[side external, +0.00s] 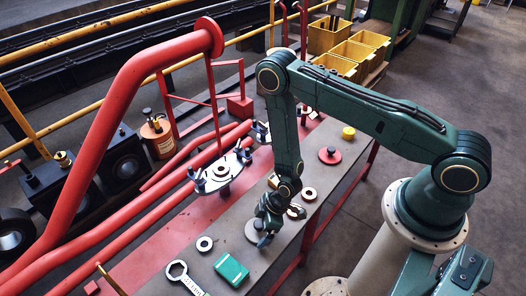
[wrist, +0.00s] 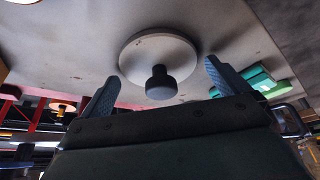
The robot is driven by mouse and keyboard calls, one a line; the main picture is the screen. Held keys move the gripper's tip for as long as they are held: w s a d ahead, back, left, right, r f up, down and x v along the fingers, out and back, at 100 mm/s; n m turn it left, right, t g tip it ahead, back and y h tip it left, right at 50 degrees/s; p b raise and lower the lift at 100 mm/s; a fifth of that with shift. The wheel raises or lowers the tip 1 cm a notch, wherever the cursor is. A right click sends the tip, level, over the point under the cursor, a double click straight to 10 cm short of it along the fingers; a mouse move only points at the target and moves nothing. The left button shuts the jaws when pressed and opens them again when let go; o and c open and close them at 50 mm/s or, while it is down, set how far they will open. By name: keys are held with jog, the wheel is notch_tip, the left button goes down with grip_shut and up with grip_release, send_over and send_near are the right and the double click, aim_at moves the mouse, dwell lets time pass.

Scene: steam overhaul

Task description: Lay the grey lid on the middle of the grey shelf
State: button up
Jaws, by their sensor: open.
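The grey lid (wrist: 150,52) is a flat round disc with a black knob (wrist: 160,84) on its middle. In the side view the lid (side external: 251,231) lies on the grey bench top, partly hidden by my gripper. My gripper (side external: 265,239) is over the lid. In the wrist view my gripper (wrist: 161,70) is open and empty, one finger on each side of the knob, with gaps between. The long grey surface (side external: 228,215) under the lid is the only grey shelf-like surface I can make out; I cannot tell if it is the named shelf.
A green box (side external: 231,269), a wrench (side external: 183,278) and a pale ring (side external: 204,244) lie nearer the front. Brass rings (side external: 309,194), a red disc (side external: 329,155) and a yellow piece (side external: 348,133) lie farther back. Red pipes (side external: 130,225) run along the left side.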

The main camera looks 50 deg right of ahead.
jog(key=v, duration=1.2)
jog(key=shift+r, duration=0.1)
dwell(0.6)
notch_tip(320, 180, up, 24)
jog(key=w+d+m+t+h, duration=0.1)
jog(key=w+d+m, duration=0.1)
jog(key=d+m, duration=0.1)
jog(key=s+d+r+m+h, duration=0.1)
jog(key=s+d+r+m, duration=0.1)
jog(key=s+r, duration=0.6)
jog(key=s+d+r+m+t+h, duration=0.1)
jog(key=s+r+m, duration=0.3)
jog(key=s+r, duration=0.4)
jog(key=shift+s+d+r, duration=0.25)
jog(key=shift+d+r, duration=0.4)
dwell(0.4)
